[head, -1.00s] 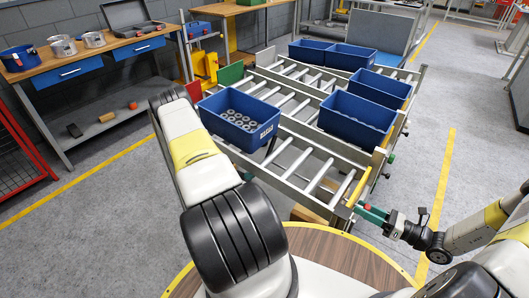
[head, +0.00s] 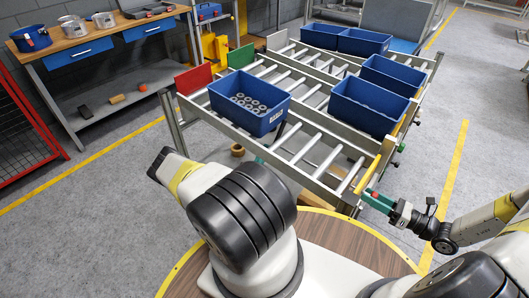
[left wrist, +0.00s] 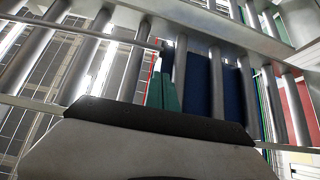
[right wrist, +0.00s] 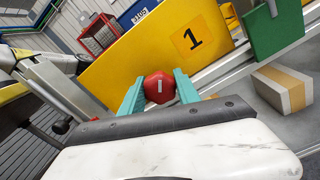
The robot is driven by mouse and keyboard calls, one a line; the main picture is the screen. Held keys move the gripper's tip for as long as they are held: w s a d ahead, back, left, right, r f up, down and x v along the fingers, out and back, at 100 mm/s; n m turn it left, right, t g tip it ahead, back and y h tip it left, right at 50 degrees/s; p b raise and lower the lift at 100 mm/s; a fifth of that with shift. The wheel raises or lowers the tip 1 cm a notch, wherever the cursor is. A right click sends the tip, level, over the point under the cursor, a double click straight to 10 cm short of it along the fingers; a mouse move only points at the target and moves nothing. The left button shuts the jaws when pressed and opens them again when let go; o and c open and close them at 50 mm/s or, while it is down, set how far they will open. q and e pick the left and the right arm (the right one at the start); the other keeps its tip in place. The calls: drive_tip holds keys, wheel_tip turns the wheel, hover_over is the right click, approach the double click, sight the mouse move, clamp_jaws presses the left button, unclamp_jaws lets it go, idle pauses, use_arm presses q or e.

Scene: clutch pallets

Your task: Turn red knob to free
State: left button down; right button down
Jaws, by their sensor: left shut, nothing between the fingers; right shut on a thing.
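The red knob (right wrist: 159,88) shows in the right wrist view, with a short white mark on its face, in front of a yellow plate (right wrist: 185,50) marked 1. My right gripper (right wrist: 161,86) has its teal fingers on either side of the knob and is shut on it. In the head view this gripper (head: 376,199) is at the front right corner of the near roller lane. My left gripper (left wrist: 163,88) is shut and empty, below the rollers, with a blue crate (left wrist: 204,82) seen above through them. In the head view my left arm largely hides it.
A blue crate (head: 271,120) with several grey rings stands at the left of the near roller lane (head: 318,160). More blue crates (head: 365,108) stand to the right and behind. A red plate (head: 193,80) and a green plate (head: 241,57) stand at the lanes' left ends.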

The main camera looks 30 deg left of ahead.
use_arm(q)
drive_tip(key=x, duration=0.7)
use_arm(e)
drive_tip(key=shift+w, duration=0.1)
